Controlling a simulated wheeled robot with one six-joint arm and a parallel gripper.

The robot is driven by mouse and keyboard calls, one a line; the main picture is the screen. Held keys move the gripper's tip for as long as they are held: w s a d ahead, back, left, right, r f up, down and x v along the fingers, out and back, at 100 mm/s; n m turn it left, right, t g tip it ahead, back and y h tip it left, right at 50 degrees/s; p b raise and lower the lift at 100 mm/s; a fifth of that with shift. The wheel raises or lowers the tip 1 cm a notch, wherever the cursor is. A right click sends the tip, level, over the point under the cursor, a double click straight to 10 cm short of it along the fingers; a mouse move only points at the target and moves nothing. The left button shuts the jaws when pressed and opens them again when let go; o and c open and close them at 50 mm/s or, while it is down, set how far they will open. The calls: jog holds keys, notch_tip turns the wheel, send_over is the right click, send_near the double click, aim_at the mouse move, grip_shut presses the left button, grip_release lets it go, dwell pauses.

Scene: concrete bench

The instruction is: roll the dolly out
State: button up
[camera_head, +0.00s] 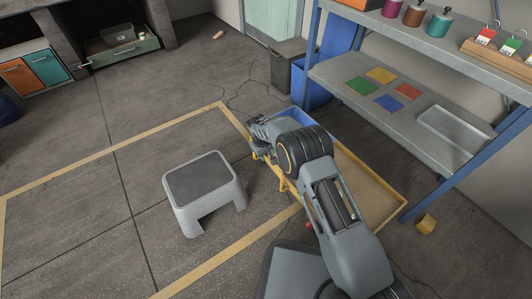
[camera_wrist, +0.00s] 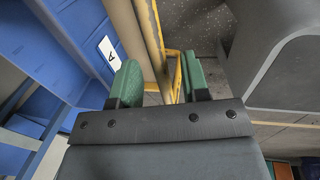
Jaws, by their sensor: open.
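The dolly is a low tan platform with an orange-yellow rim (camera_head: 385,214), on the floor beside and partly under the shelf rack. My arm hides much of it. A blue crate (camera_head: 287,114) shows at its far end, partly hidden by my arm. A yellow bracket (camera_head: 282,184) shows at the dolly's left side. My gripper (camera_head: 258,145) reaches low over that side. In the wrist view my gripper (camera_wrist: 160,82) is open, its green-padded fingers on either side of a yellow bracket (camera_wrist: 176,70) and tan edge. I cannot tell whether they touch it. A blue crate marked A (camera_wrist: 82,40) is at left.
A grey step stool (camera_head: 204,188) stands left of the dolly, close to my gripper. Yellow tape (camera_head: 110,148) outlines a floor area around the stool. The shelf rack (camera_head: 382,110) stands right, with a blue leg. Open floor lies left.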

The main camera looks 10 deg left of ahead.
notch_tip(320, 180, up, 13)
jog(key=s+a+p, duration=0.1)
jog(key=s+p, duration=0.1)
jog(key=p, duration=0.3)
jog(key=shift+a+r, duration=0.2)
jog(key=shift+a, duration=0.2)
jog(key=s+d+r+m+p, duration=0.1)
jog(key=d+r+p, duration=0.5)
jog(key=r, duration=0.5)
jog(key=s+d+r+m+y+p, duration=0.15)
jog(key=d+r+p, duration=0.45)
jog(key=r, duration=0.6)
jog(key=s+d+r+m+h+p, duration=0.15)
jog(key=d+r+p, duration=0.4)
jog(key=r, duration=0.55)
jog(key=s+d+r+m+t+p, duration=0.1)
jog(key=s+d+r+m+p, duration=0.1)
jog(key=s+d+r+p, duration=0.5)
jog(key=s+d+r+m+t+y+p, duration=0.1)
jog(key=s+d+r+m+p, duration=0.2)
jog(key=s+d+r+p, duration=0.4)
jog(key=s+r+p, duration=0.4)
jog(key=s+r, duration=0.2)
jog(key=r, duration=0.3)
jog(key=shift+d+m, duration=0.3)
jog(key=shift+d, duration=0.05)
